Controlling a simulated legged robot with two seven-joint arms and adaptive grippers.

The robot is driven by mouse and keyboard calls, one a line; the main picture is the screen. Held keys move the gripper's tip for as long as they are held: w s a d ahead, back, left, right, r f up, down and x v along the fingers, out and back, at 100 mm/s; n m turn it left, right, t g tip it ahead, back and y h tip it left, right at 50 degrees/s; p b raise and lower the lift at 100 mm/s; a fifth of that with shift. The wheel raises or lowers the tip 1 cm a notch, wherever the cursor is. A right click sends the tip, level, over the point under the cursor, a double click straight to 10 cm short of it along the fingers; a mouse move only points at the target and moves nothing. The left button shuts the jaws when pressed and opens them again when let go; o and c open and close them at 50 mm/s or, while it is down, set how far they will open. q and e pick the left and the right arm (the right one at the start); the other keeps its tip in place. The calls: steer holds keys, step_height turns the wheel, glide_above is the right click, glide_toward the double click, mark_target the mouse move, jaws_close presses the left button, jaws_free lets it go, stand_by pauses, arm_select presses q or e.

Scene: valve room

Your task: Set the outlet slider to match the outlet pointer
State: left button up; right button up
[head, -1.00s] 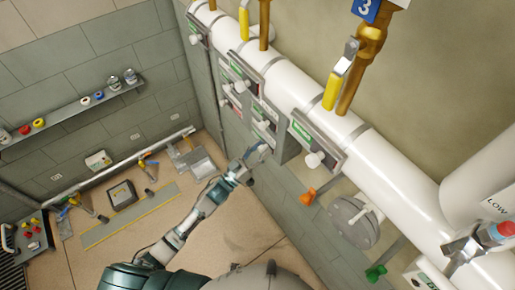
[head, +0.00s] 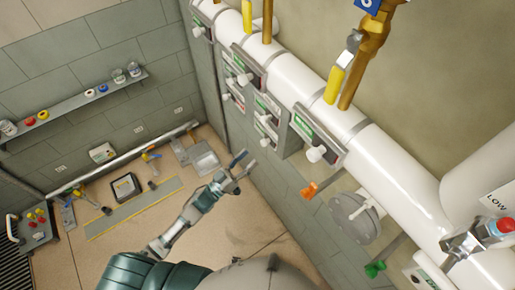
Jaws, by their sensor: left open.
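Several small panels with green labels and white knobs are mounted along the wall below the white pipe. One panel (head: 304,122) has a white knob (head: 315,154) at its lower end. Further left is a group with another white knob (head: 245,79) and a lower panel (head: 267,104). The labels are too small to read, so I cannot tell which is the outlet slider or its pointer. My left gripper (head: 242,164) is open and empty, below and left of the lower panels and apart from them. My right gripper is not in view.
A thick white pipe (head: 385,160) with yellow-handled valves (head: 334,84) runs above the panels. An orange handle (head: 309,191), a round grey flange (head: 352,216) and a green handle (head: 375,268) are at lower right. Tools and trays lie on the floor at left; a shelf (head: 75,105) hangs there.

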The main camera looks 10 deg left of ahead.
arm_select(q)
steer(key=v, duration=0.4)
stand_by(0.4)
steer(key=w+a+f+n+g+y, duration=0.1)
steer(key=a+f+n+y, duration=0.2)
steer(key=f, duration=0.8)
steer(key=w+a+f+g+y, duration=0.1)
steer(key=a+f+y, duration=0.3)
steer(key=f, duration=0.6)
steer(key=s+a+f+n+g+y, duration=0.1)
steer(key=s+a+f+g+y, duration=0.15)
steer(key=f, duration=0.55)
steer(key=s+a+f+g+y, duration=0.15)
steer(key=s+f, duration=0.25)
steer(key=f, duration=0.4)
steer(key=s+f+g+y+b, duration=0.1)
steer(key=s+f+g+y, duration=0.3)
steer(key=s+f, duration=1.25)
steer(key=s+d+f+g, duration=0.1)
steer(key=s+f+g, duration=0.1)
steer(key=s, duration=0.7)
steer(key=s+d+f+g, duration=0.1)
steer(key=s+f+g, duration=0.2)
steer(key=s, duration=0.6)
steer(key=shift+f+m+g+h, duration=0.3)
steer(key=shift+m+g, duration=0.1)
steer(key=shift+g, duration=0.2)
